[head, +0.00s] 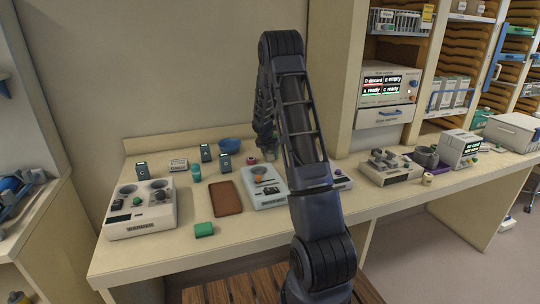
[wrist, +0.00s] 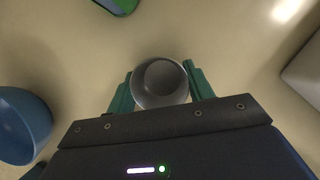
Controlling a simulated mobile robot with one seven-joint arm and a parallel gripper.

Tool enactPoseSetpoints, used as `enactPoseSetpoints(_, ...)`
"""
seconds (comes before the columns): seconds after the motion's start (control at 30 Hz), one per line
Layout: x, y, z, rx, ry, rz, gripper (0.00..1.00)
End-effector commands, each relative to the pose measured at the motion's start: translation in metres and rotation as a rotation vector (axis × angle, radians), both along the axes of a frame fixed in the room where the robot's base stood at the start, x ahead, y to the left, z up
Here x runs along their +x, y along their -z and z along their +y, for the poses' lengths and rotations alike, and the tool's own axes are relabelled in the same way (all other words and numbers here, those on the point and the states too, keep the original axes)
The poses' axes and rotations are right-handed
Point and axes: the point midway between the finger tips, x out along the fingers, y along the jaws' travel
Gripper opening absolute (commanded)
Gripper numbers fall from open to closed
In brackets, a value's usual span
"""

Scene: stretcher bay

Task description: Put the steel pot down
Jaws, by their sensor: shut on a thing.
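The steel pot (wrist: 160,82), a round grey vessel seen from above with a dark inside, sits between the two green fingers of my gripper (wrist: 160,88) in the wrist view. The fingers are shut on its sides. In the head view my gripper (head: 267,148) is over the back of the counter, partly behind my own arm, and I cannot make out the pot there. The counter (head: 160,250) is pale and lies beneath. I cannot tell whether the pot's base touches it.
A blue bowl (head: 235,144) stands left of my gripper; it also shows in the wrist view (wrist: 22,125). The warmer (head: 140,208), a brown tray (head: 226,198), a green block (head: 204,229) and small blue boxes (head: 206,152) stand further left. Bare counter surrounds the pot closely.

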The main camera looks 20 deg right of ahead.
Motion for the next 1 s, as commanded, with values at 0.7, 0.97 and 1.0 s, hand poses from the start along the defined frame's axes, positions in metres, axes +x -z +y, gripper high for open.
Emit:
enactPoseSetpoints(0.7,0.0,-0.003,0.001,0.0,0.0,-0.001,0.74)
enactPoseSetpoints(0.97,-0.01,-0.038,0.01,0.001,0.001,-0.004,0.74)
enactPoseSetpoints(1.0,-0.012,-0.045,0.012,0.001,0.001,-0.004,0.74)
